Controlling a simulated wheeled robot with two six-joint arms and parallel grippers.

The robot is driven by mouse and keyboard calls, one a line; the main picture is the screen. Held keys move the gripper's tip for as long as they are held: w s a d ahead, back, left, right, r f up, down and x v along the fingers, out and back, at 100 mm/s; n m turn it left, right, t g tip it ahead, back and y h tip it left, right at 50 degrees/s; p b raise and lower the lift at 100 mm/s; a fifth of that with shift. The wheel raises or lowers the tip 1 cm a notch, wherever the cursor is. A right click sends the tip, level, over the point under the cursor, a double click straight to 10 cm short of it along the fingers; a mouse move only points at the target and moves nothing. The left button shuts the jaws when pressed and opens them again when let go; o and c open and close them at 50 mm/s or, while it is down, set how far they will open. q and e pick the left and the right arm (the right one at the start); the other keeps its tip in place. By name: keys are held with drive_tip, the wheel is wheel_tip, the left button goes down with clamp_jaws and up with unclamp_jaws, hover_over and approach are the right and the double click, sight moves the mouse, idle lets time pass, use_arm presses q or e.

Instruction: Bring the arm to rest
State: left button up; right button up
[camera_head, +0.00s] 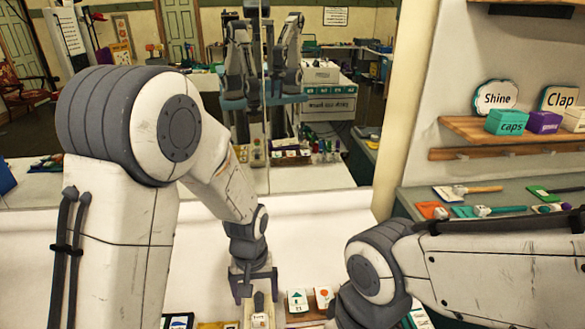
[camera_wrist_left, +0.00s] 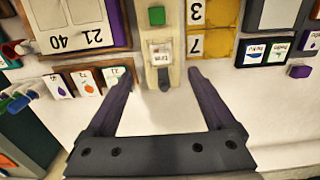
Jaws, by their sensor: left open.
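My left arm comes in from the left in the head view and reaches down over the white surface. My left gripper (camera_head: 254,284) points down, its two dark fingers apart and nothing between them. In the left wrist view the gripper (camera_wrist_left: 158,75) is also open. Its fingertips lie on either side of the near end of a beige strip (camera_wrist_left: 156,20) with a green block and a small white lettered block; I cannot tell whether they touch anything. My right arm (camera_head: 480,265) crosses the lower right; its gripper is out of view.
A shelf (camera_head: 470,128) with small lettered boxes hangs at the right. A mirror (camera_head: 310,150) stands behind the white surface.

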use_arm(q)
drive_tip(key=s+d+r+m, duration=0.3)
drive_tip(key=s+r, duration=0.3)
drive_tip(key=s, duration=0.3)
drive_tip(key=s+d+r+m+h, duration=0.1)
drive_tip(key=s+d+r+m, duration=0.3)
drive_tip(key=s, duration=0.5)
wheel_tip(320, 180, up, 3)
drive_tip(key=m, duration=0.2)
drive_tip(key=shift+f+m, duration=0.2)
drive_tip(key=shift+m, duration=0.1)
